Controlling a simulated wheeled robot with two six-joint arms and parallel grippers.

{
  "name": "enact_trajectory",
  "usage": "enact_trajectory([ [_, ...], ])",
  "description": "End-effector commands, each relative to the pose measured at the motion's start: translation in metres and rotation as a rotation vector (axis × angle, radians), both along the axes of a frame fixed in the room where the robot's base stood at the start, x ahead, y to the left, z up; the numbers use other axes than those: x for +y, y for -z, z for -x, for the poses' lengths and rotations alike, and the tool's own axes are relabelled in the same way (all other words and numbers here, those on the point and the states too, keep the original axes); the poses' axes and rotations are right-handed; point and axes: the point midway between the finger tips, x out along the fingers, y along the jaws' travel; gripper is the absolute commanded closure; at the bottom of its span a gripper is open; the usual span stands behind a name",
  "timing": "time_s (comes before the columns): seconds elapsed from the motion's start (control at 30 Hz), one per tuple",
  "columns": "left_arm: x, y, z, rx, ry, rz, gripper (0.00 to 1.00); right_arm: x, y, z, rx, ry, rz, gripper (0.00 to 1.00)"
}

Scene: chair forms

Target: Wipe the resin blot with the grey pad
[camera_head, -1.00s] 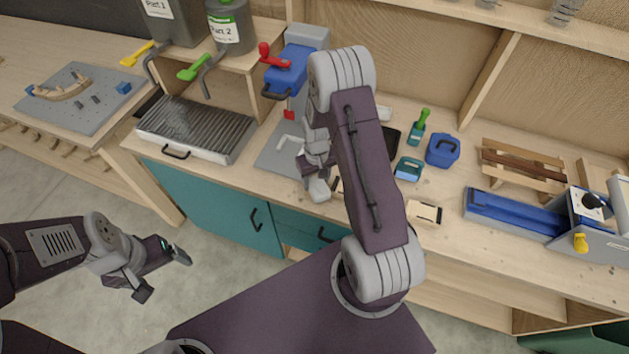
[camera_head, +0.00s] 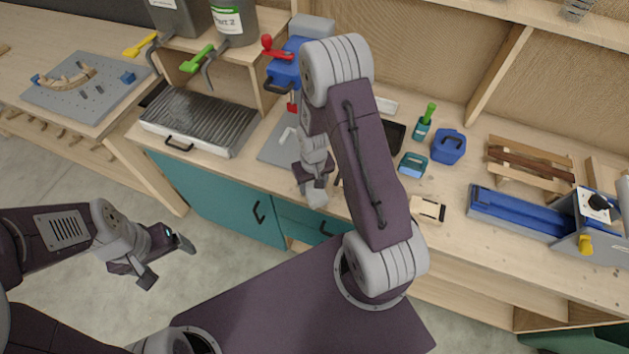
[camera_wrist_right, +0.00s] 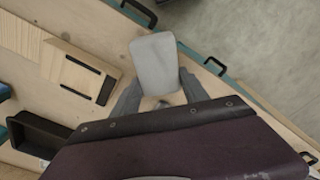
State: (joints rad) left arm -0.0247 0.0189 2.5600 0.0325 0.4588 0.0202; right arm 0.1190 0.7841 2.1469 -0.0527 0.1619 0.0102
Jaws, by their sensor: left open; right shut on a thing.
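My right gripper (camera_wrist_right: 157,94) is shut on the grey pad (camera_wrist_right: 154,60), a flat rounded rectangle that sticks out past the fingertips in the right wrist view. In the head view the pad (camera_head: 315,196) shows small at the bench's front edge, below my right wrist. In the wrist view it appears over the wooden bench top close to that edge; I cannot tell if it touches. I cannot make out the resin blot in either view; my right arm hides part of the bench. My left gripper (camera_head: 168,262) is open and empty, over the floor left of the bench front.
A grey mat (camera_head: 272,152) with a partly hidden white item lies beside my right arm. A ribbed tray (camera_head: 200,118) is left of it. A wooden block (camera_head: 427,209), dark tray (camera_head: 394,134), teal box (camera_head: 412,165) and blue pot (camera_head: 446,146) stand to the right.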

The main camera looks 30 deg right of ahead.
Motion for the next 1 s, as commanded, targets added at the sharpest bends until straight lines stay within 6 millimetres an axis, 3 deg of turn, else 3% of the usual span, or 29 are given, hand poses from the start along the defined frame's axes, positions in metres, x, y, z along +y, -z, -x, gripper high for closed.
enact_trajectory([
  [0.17, 0.000, -0.003, 0.000, 0.000, 0.000, 0.000, 0.15, 0.000, -0.003, 0.000, 0.002, 0.000, 0.000, 1.00],
  [0.63, 0.000, -0.054, 0.000, 0.000, 0.000, 0.000, 0.15, 0.000, -0.060, 0.000, 0.002, 0.000, 0.000, 1.00],
  [1.0, 0.000, -0.055, 0.000, 0.000, 0.000, 0.000, 0.15, 0.000, -0.062, 0.001, 0.002, 0.000, 0.000, 1.00],
])
